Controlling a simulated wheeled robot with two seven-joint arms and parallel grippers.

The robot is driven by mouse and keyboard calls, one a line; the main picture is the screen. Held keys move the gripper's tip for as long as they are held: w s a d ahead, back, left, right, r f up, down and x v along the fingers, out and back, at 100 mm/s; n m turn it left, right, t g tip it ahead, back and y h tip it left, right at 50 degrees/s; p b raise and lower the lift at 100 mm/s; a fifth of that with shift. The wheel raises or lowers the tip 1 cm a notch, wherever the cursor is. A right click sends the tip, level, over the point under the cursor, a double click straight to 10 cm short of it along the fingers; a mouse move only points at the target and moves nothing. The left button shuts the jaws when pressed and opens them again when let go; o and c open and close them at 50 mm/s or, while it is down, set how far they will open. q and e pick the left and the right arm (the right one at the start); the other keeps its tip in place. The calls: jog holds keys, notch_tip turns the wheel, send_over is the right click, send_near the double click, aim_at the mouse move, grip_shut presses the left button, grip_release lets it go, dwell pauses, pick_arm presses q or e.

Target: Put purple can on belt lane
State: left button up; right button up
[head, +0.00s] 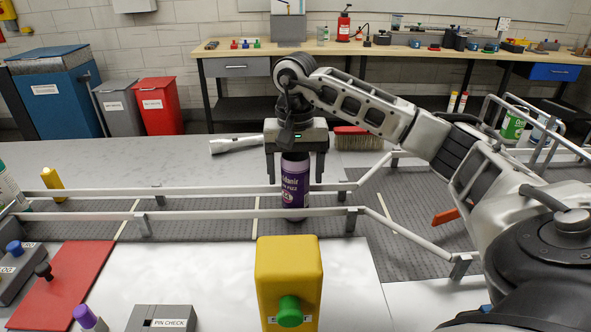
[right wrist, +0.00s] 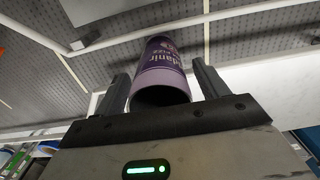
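The purple can (head: 295,186) stands upright on the grey belt lane (head: 215,229), between the two metal guide rails. Its lower part is by the front rail. My right gripper (head: 296,180) points down over it, one finger on each side of the can's upper part. The fingers look apart from the can, with a gap on both sides. In the right wrist view the purple can (right wrist: 162,72) lies between the open fingers of my right gripper (right wrist: 163,84), also with gaps. My left gripper is not in view.
A yellow box with a green button (head: 289,280) stands in front of the lane. A grey PIN CHECK box (head: 162,318) and a red mat (head: 70,285) are at the front left. A flashlight (head: 236,144) and a brush (head: 356,139) lie behind the rails.

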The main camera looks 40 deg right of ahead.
jog(key=shift+r, duration=0.55)
notch_tip(320, 180, up, 10)
jog(key=shift+r+p, duration=0.1)
jog(key=shift+p, duration=1.1)
jog(key=shift+r, duration=0.55)
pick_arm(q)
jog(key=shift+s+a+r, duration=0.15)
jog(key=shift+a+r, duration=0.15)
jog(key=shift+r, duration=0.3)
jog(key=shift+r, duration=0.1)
